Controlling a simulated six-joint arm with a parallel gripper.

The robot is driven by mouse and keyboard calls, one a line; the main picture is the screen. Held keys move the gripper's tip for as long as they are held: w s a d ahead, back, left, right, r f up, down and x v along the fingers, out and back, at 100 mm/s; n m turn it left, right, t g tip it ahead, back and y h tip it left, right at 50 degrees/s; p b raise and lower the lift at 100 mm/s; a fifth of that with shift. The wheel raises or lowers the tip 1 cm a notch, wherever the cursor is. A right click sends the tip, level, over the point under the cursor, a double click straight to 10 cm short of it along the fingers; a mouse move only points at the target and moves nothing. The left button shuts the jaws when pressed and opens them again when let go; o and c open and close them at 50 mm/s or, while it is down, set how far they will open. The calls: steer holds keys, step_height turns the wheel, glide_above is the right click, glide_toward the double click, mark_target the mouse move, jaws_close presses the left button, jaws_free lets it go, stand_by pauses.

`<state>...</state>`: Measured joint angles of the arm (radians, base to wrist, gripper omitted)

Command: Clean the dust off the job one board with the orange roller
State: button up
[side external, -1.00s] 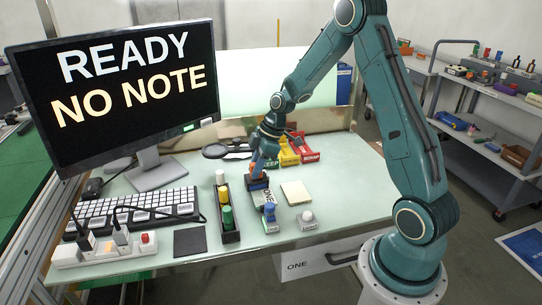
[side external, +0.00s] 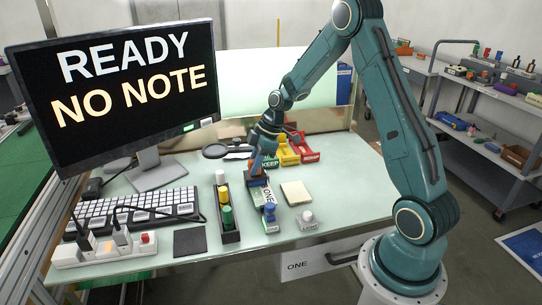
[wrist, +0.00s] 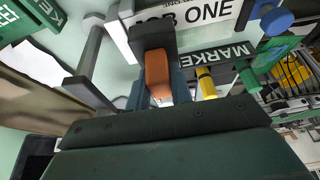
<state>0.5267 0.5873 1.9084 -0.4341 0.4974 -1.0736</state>
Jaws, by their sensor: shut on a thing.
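The job one board (side external: 267,196) lies on the pale bench, a white board lettered "ONE" with a blue knob (side external: 269,211) at its near end. My gripper (side external: 258,176) points down at the far end of the board. In the wrist view it is shut on the orange roller (wrist: 158,74), whose orange part shows between the fingers. The roller is at the board's edge; I cannot tell whether it touches the board. No dust can be made out at this size.
A dark marker tray (side external: 230,236) with white, yellow and green items stands left of the board. A cream pad (side external: 295,193) and a light button (side external: 307,219) are to its right. A monitor (side external: 120,85) reads "READY NO NOTE".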

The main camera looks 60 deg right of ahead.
steer(key=shift+s+a, duration=0.15)
steer(key=shift+s+a, duration=0.35)
steer(key=shift+s+a, duration=0.35)
steer(key=shift+s+a, duration=0.25)
steer(key=shift+s+a, duration=0.1)
steer(key=shift+s+a, duration=0.5)
steer(key=shift+s+a, duration=0.5)
steer(key=shift+s+a, duration=0.45)
steer(key=shift+s, duration=0.05)
steer(key=shift+s+a, duration=0.1)
steer(key=shift+a, duration=0.05)
